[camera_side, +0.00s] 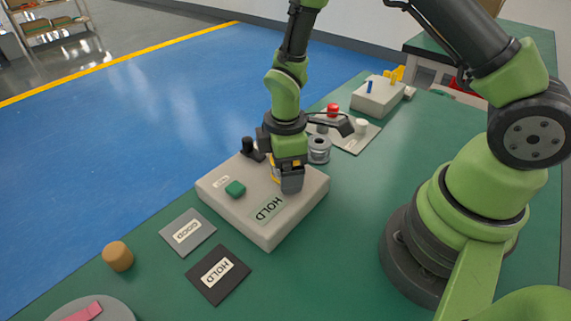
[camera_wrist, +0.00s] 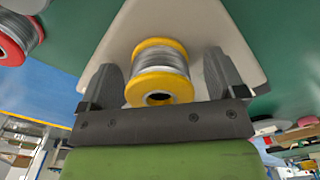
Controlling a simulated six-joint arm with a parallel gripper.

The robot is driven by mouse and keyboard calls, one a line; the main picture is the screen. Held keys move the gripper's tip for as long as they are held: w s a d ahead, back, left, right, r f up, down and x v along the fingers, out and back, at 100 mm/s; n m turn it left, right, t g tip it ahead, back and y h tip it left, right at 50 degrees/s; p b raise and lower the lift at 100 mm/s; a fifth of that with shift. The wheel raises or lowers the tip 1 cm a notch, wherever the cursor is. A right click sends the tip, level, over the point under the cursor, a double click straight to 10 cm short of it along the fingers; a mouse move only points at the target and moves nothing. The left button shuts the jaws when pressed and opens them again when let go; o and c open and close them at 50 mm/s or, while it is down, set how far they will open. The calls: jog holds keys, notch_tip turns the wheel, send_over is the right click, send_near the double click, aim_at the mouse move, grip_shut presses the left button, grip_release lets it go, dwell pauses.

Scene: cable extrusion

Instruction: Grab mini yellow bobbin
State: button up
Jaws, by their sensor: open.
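The mini yellow bobbin (camera_wrist: 160,72), with yellow flanges and grey wire wound on it, stands on a light grey block in the wrist view. My gripper (camera_wrist: 165,80) is open, with one dark finger on each side of the bobbin. I cannot tell whether either finger touches it. In the side view my gripper (camera_side: 288,180) is low over the light grey block (camera_side: 262,215). Only a sliver of the yellow bobbin (camera_side: 275,172) shows there, mostly hidden behind the gripper.
A grey spool (camera_side: 319,149) stands close behind my gripper. GOOD (camera_side: 187,232) and HOLD (camera_side: 218,274) plates and a tan cylinder (camera_side: 118,256) are in front.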

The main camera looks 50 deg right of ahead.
jog(key=c, duration=1.1)
jog(key=shift+c, duration=0.2)
jog(key=shift+r, duration=0.15)
